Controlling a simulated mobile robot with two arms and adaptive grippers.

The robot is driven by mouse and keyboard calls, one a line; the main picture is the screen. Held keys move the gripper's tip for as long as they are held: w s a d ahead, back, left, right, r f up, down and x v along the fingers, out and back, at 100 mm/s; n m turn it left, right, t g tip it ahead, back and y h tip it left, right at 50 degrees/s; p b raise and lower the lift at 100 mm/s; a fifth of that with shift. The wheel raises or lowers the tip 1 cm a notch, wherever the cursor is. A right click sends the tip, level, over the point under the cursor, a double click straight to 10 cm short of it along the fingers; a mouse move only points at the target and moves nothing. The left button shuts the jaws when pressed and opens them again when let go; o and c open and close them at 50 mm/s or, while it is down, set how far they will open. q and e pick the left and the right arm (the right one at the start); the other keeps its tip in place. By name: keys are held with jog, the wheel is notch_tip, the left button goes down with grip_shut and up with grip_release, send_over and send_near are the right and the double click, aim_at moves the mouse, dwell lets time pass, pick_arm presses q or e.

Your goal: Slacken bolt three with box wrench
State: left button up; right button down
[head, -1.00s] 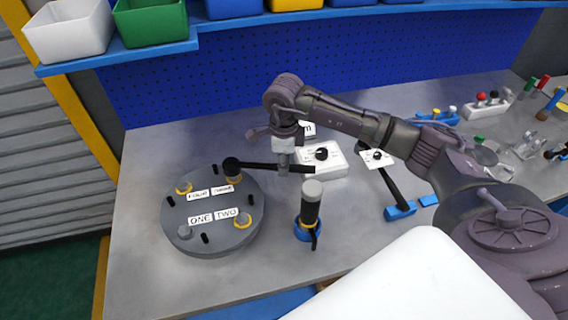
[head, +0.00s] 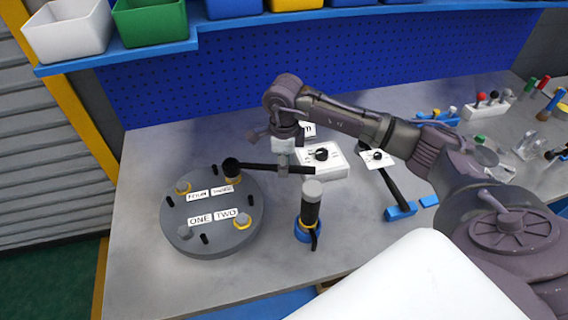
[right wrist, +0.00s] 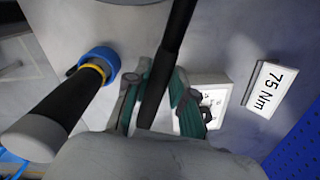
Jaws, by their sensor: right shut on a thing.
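The flanged shell (head: 182,238) is a round grey disc on the bench with bolts near its rim and labels ONE, TWO, THREE and FOUR. My right gripper (head: 284,168) is shut on the black box wrench (head: 258,168), whose handle also runs between the fingers (right wrist: 155,95) in the right wrist view (right wrist: 178,25). The wrench's round head (head: 231,166) is at bolt three (head: 232,179), beside the THREE label; the head hides most of the bolt, so I cannot tell how fully it is seated. My left gripper is out of view.
A black, grey-capped tool (head: 311,205) stands upright in a blue ring holder close to the wrench handle. A white dial box (head: 322,162) and a 75 Nm sign (right wrist: 272,88) are behind. A second long black tool (head: 390,182) lies right, at a blue block (head: 400,211).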

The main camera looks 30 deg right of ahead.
jog(key=shift+f+b, duration=1.05)
jog(key=shift+f, duration=0.25)
jog(key=shift+w, duration=0.1)
jog(key=w+d+n+b, duration=0.1)
jog(key=w+n+b, duration=0.8)
jog(key=w+n, duration=0.3)
jog(key=shift+w+d+f+n+b, duration=0.2)
jog(key=shift+w+n+b, duration=0.15)
jog(key=shift+w, duration=0.75)
dwell(0.5)
